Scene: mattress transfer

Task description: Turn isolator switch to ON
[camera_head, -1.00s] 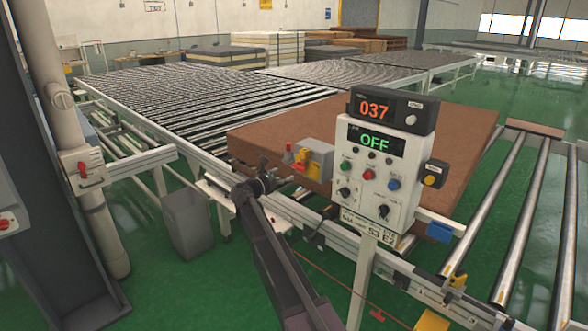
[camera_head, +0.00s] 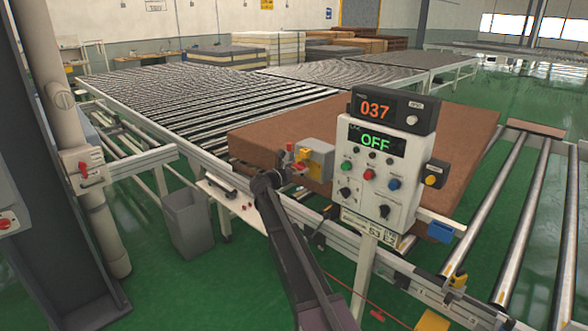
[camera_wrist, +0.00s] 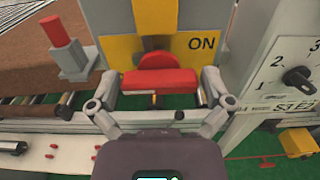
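The isolator switch is a grey box with a yellow plate (camera_wrist: 190,52) and a black "ON" label at its upper right in the wrist view. Its red handle (camera_wrist: 160,81) lies horizontal, with a rounded red hub above its middle. My gripper (camera_wrist: 160,90) is open, with one finger at each end of the handle. Whether the fingertips touch it I cannot tell. In the head view the isolator's grey and yellow box (camera_head: 319,155) stands at the conveyor edge, and my gripper (camera_head: 285,172) is at its left, partly blending with it.
A control panel (camera_head: 380,165) reading "037" and "OFF" stands close on the right. A red cylinder on a grey block (camera_wrist: 66,40) is left of the switch. A brown mattress (camera_head: 270,128) lies on the rollers behind. A grey bin (camera_head: 187,222) stands on the floor.

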